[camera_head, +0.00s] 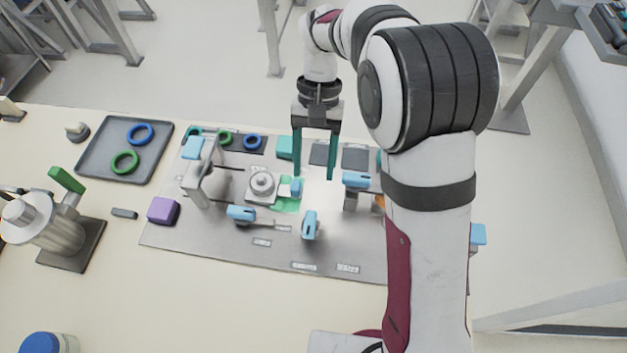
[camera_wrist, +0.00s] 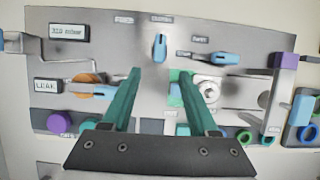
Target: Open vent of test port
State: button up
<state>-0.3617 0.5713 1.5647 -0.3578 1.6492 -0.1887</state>
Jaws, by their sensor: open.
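The test panel (camera_head: 220,243) lies flat on the table. A round silver fitting on a white block (camera_head: 262,183), perhaps the test port, sits beside a green patch and a small blue part; the fitting also shows in the wrist view (camera_wrist: 208,90). Blue handles stand at front left (camera_head: 241,213), front middle (camera_head: 310,225) and right (camera_head: 355,179). The small labels are too blurred to tell which handle is the vent. My gripper (camera_head: 315,170) is open and empty above the panel, between the fitting and the right handle. Its green fingers (camera_wrist: 160,75) point toward the front-middle handle (camera_wrist: 160,46).
A grey bracket (camera_head: 203,183) rises at the panel's left. A purple block (camera_head: 163,210) stands at its left edge. A dark tray (camera_head: 100,155) holds a blue and a green ring. A metal cylinder (camera_head: 58,235) with a green handle stands at left. The front table is mostly clear.

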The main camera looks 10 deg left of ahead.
aim_at(310, 219)
jog(key=x, duration=1.3)
jog(key=shift+w, duration=0.1)
jog(key=shift+r, duration=0.1)
grip_shut()
